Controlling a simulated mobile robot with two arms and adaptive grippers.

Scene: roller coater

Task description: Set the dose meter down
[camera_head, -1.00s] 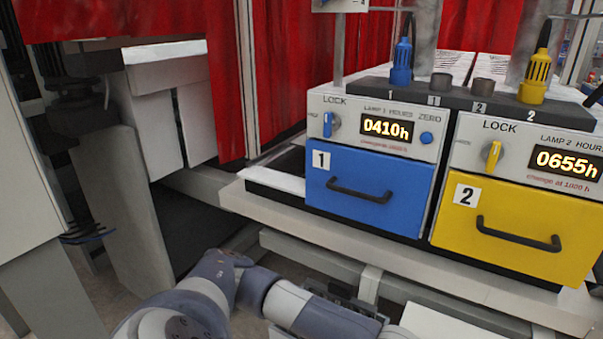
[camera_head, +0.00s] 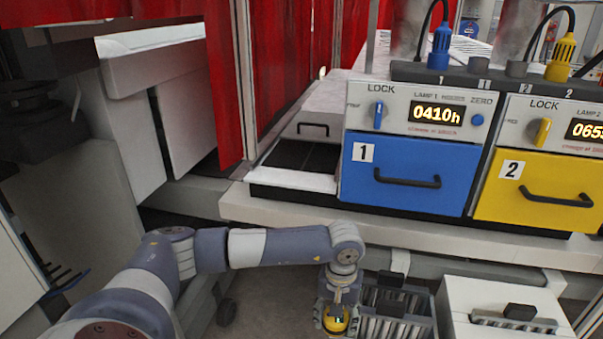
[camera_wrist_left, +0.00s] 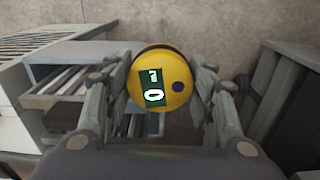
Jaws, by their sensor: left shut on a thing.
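The dose meter (camera_wrist_left: 168,84) is a round yellow puck with a dark rim, a small display and a dark blue button. In the left wrist view it sits between both fingers of my left gripper (camera_wrist_left: 163,92), which is shut on it. In the head view the left gripper (camera_head: 337,302) hangs below the machine's front ledge, and the yellow dose meter (camera_head: 336,320) shows at its lower end. It is beside a grey slotted rack (camera_head: 398,301). Its underside is hidden. My right gripper is not in view.
The machine has a blue lamp drawer (camera_head: 402,181) and a yellow lamp drawer (camera_head: 533,200) above a pale ledge (camera_head: 420,232). A white box (camera_head: 500,296) stands right of the rack. Red curtains (camera_head: 290,50) hang behind. In the wrist view, grey floor shows behind the meter.

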